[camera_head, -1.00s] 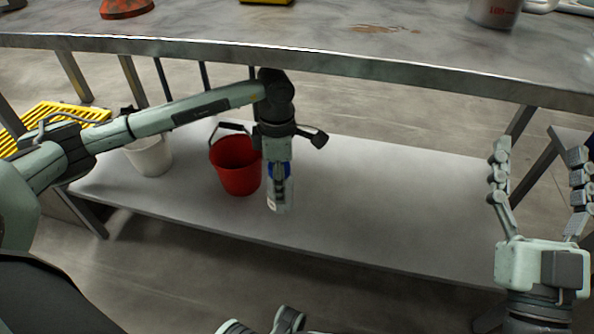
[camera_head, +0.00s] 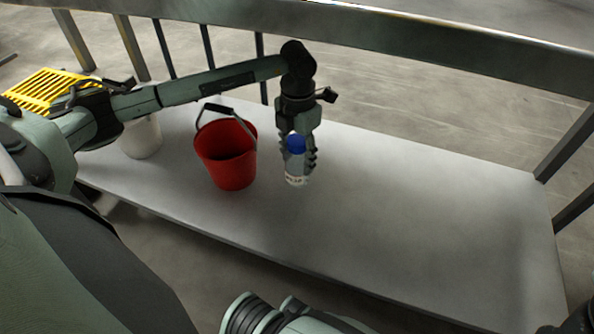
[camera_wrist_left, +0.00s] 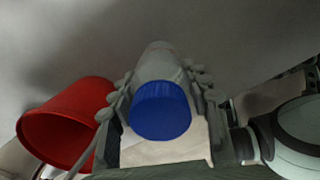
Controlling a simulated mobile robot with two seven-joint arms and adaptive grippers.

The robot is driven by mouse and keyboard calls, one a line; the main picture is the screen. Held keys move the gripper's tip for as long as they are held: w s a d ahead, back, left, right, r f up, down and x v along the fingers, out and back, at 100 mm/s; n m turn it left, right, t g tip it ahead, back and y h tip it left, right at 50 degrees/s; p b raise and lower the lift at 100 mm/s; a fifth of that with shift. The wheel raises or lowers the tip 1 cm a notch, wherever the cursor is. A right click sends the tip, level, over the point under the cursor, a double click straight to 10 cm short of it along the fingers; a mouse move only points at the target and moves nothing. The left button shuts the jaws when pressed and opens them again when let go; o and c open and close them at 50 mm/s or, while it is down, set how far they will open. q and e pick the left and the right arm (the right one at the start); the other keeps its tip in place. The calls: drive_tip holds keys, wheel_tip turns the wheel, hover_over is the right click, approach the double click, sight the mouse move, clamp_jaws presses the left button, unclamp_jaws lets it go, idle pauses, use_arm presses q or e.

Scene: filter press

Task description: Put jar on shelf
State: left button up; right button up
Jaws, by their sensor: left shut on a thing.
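The jar (camera_head: 296,177) is pale with a blue lid and stands about upright over the lower shelf (camera_head: 400,215), to the right of the red bucket. My left gripper (camera_head: 304,157) is shut around the jar, with fingers on its sides. In the left wrist view, the blue lid (camera_wrist_left: 160,111) faces the camera and the jar body (camera_wrist_left: 159,64) lies between the fingers. I cannot tell whether the jar's base touches the shelf. My right gripper is not in view.
A red bucket (camera_head: 228,160) with a dark handle stands close to the left of the jar. A pale bucket (camera_head: 141,138) is farther left, behind my arm. The shelf's right half is clear.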

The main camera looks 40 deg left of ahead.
sight(298, 139)
use_arm(q)
drive_tip(key=shift+f+b, duration=0.6)
drive_tip(key=shift+f, duration=1.75)
drive_tip(key=shift+f, duration=0.15)
drive_tip(key=o, duration=1.1)
wheel_tip(298, 139, up, 12)
drive_tip(key=p, duration=0.3)
